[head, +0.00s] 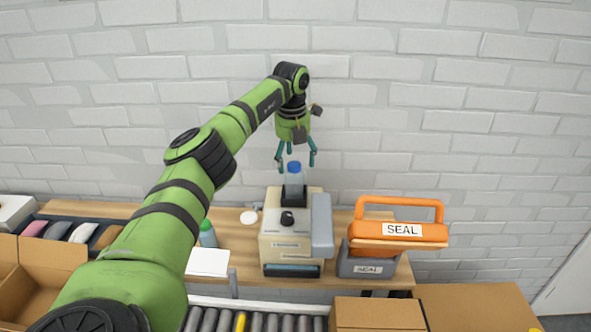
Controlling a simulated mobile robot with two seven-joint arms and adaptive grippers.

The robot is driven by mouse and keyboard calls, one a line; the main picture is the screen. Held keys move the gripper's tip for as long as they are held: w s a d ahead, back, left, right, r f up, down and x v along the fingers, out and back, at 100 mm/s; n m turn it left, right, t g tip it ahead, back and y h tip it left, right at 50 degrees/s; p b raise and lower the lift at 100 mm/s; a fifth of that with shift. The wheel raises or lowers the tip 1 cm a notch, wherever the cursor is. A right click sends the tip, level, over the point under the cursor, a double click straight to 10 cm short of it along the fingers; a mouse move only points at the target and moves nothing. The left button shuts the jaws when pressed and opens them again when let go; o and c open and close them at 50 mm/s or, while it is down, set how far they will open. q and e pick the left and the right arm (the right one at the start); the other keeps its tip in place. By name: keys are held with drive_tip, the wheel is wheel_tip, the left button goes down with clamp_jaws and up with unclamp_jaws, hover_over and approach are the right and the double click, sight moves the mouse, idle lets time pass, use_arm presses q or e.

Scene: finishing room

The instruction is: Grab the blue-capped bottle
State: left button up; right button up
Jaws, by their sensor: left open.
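The blue-capped bottle (294,173) stands upright on top of a beige machine, its lower part set in a black holder. Its body looks clear or pale, with a blue cap on top. My left gripper (296,161) is above it, pointing down, with its teal fingers spread to either side of the cap. The fingers are open, and I cannot tell whether they touch the bottle. My right gripper is not in view.
The beige machine (283,247) stands on a wooden table, with an orange sealer (399,234) close on its right. A green-capped bottle (207,234) and white sheet (208,262) are left. Cardboard boxes (377,313) and a roller conveyor (262,321) lie in front.

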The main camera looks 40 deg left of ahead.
sight(294, 176)
use_arm(q)
drive_tip(key=shift+w+a+f, duration=0.1)
drive_tip(key=shift+w+a, duration=0.15)
drive_tip(key=shift+w, duration=0.05)
drive_tip(key=shift+f+p, duration=0.15)
drive_tip(key=shift+p, duration=0.15)
drive_tip(key=shift+s+d+f, duration=0.2)
drive_tip(key=shift+s, duration=0.05)
drive_tip(key=shift+s+d+f+p, duration=0.15)
drive_tip(key=shift+f+p, duration=0.6)
drive_tip(key=shift+p, duration=0.3)
drive_tip(key=f, duration=0.2)
drive_tip(key=w+f+p, duration=0.1)
drive_tip(key=shift+a+f, duration=0.3)
drive_tip(key=shift+f, duration=0.25)
drive_tip(key=shift+s, duration=0.1)
drive_tip(key=c, duration=1.1)
drive_tip(key=shift+c, duration=0.2)
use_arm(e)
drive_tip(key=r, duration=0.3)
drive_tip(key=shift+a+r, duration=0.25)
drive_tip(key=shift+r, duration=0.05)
